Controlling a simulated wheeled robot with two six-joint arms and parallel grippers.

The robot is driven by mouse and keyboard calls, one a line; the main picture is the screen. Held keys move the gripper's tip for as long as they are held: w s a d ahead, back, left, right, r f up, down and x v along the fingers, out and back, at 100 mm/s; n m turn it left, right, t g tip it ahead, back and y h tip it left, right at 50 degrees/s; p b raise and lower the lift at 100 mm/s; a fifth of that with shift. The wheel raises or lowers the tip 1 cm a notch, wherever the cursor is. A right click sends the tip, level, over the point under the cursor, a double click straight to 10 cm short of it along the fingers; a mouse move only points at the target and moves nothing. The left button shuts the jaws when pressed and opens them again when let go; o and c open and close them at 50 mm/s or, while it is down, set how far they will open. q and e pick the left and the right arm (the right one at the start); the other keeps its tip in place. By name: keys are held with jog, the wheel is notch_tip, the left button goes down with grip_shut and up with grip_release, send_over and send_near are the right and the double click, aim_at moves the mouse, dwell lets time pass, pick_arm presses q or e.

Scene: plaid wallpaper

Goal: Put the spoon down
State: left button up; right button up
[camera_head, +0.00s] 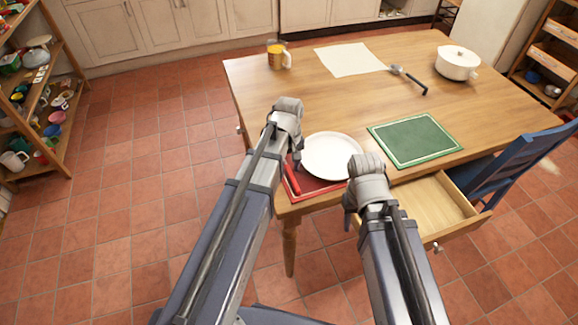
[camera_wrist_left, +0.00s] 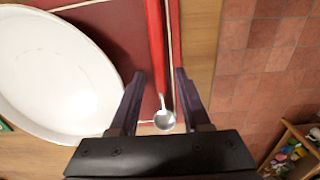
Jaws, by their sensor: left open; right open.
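The spoon (camera_head: 291,179) has a red handle and lies on the red placemat (camera_head: 318,187), to the left of the white plate (camera_head: 332,155). In the left wrist view its handle (camera_wrist_left: 154,45) runs up the picture and its silver bowl (camera_wrist_left: 164,119) is near the gripper's base. My left gripper (camera_wrist_left: 160,76) is open, with its two fingers on either side of the spoon; no grip shows. My right gripper (camera_head: 350,212) is open at the table's front edge, near the drawer, its fingers mostly hidden by the wrist.
A drawer (camera_head: 425,205) stands open and looks empty at the front, beside a blue chair (camera_head: 510,165). A green placemat (camera_head: 415,138), a dark-handled utensil (camera_head: 409,79), a white pot (camera_head: 457,63), a cream cloth (camera_head: 350,60) and an amber mug (camera_head: 278,56) are on the table (camera_head: 310,100).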

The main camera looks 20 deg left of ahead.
aim_at(289, 169)
jog(key=shift+r, duration=0.1)
pick_arm(q)
notch_tip(289, 169, up, 12)
jog(key=p, duration=1.2)
jog(key=s+d+m+y, duration=0.1)
jog(key=s+d+m, duration=0.9)
jog(key=s, duration=0.4)
jog(key=shift+s+d+r+m, duration=0.15)
jog(key=shift+d+r+m, duration=0.05)
jog(key=shift+d+m, duration=0.1)
pick_arm(e)
notch_tip(289, 169, up, 12)
jog(key=shift+c, duration=0.3)
